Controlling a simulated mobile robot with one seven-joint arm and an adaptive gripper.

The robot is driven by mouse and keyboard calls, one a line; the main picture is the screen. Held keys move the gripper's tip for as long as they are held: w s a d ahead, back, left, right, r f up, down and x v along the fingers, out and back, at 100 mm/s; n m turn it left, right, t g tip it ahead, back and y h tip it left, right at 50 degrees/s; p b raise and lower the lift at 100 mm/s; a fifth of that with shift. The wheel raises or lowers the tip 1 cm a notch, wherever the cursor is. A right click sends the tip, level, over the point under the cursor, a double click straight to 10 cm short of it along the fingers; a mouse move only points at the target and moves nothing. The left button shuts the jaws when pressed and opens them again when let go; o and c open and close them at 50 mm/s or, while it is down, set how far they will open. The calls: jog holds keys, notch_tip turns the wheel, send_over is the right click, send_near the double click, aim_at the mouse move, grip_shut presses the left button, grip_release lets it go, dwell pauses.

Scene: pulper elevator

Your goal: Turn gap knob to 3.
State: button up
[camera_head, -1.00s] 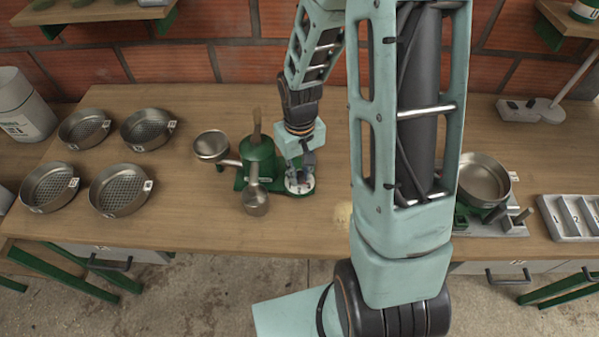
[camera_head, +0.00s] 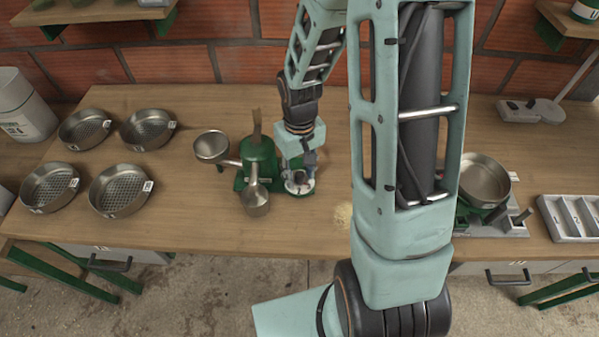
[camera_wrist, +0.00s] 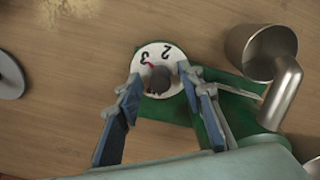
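The dial is fixed to the green base of the pulper (camera_head: 258,160), which stands on the bench in the head view. My gripper (camera_wrist: 160,80) is over the dial, with one blue-grey finger on either side of the knob. The fingers are spread, with visible gaps between them and the knob. In the head view my gripper partly hides the dial (camera_head: 298,187).
A metal cup (camera_wrist: 262,52) on the pulper is close to the right finger in the wrist view. Several sieve pans (camera_head: 122,190) lie on the left of the bench (camera_head: 200,232). A scale with a pan (camera_head: 484,180) stands at right. The front middle of the bench is mostly clear.

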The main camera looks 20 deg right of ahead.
aim_at(299, 174)
notch_tip(299, 174, up, 12)
dwell(0.5)
jog(key=shift+f, duration=0.1)
